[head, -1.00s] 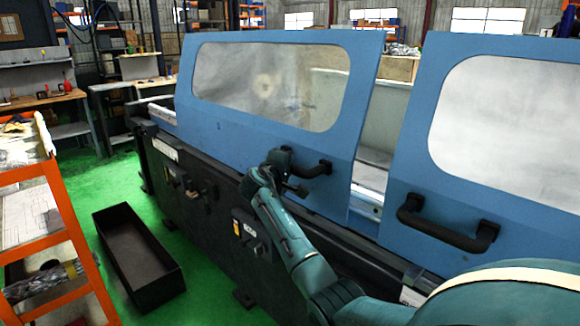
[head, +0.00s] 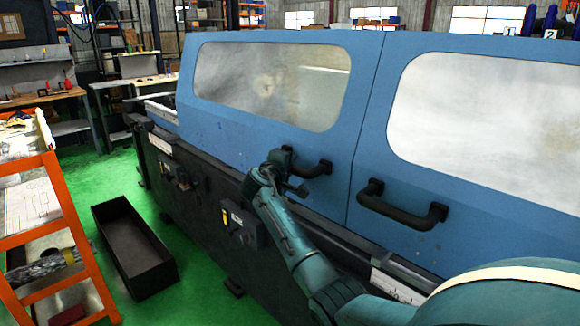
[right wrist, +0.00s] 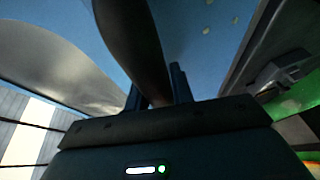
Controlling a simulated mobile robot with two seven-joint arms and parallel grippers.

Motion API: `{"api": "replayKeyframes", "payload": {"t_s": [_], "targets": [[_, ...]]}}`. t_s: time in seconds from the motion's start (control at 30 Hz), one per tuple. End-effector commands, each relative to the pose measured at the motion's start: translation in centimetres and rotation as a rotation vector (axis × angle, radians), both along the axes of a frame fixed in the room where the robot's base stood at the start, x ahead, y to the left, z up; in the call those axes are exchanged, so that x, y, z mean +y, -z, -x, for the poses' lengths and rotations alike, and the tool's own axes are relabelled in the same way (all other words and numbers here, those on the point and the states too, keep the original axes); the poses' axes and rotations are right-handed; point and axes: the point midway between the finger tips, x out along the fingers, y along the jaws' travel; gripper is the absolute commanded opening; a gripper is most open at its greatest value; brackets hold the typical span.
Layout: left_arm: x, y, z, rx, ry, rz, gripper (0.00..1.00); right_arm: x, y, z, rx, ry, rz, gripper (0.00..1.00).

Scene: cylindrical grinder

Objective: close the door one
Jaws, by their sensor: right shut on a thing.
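The left blue door (head: 232,130), with a hazy window, stands beside the right blue door (head: 455,80) on the grinder. Their edges meet at a thin seam, with no open gap visible. My right gripper (head: 293,178) is shut on the black handle (head: 320,169) of the left door. The right wrist view shows this dark handle (right wrist: 135,45) running between the fingers of my right gripper (right wrist: 158,92). The right door has its own black handle (head: 400,209), which is free. My left gripper is not in view.
The grinder's dark base (head: 200,205) carries a control box (head: 240,222) below the left door. An empty black bin (head: 135,247) lies on the green floor. An orange-framed cart (head: 62,210) stands at the left. Green floor shows around the bin.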

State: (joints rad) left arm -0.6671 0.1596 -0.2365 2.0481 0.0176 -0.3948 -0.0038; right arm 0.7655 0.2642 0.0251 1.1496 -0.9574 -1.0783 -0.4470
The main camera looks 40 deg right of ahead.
Motion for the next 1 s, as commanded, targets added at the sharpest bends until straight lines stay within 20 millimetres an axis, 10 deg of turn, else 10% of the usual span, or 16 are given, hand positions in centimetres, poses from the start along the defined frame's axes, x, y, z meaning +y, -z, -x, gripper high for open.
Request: {"api": "replayKeyframes", "payload": {"t_s": [0.17, 0.2, 0.43, 1.0], "targets": [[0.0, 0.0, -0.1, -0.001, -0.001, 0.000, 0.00, 0.0, 0.7, 0.2, 0.012, 0.007, -0.006, 0.00], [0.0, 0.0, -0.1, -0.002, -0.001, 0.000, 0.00, 0.0, 0.7, 0.2, 0.012, 0.007, -0.006, 0.27], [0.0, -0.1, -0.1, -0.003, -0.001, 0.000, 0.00, 0.0, 0.4, 0.2, 0.008, 0.005, -0.003, 0.45], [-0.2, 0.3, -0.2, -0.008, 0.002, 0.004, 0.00, 4.1, -0.4, 2.1, 0.003, -0.001, -0.002, 0.45]]}}
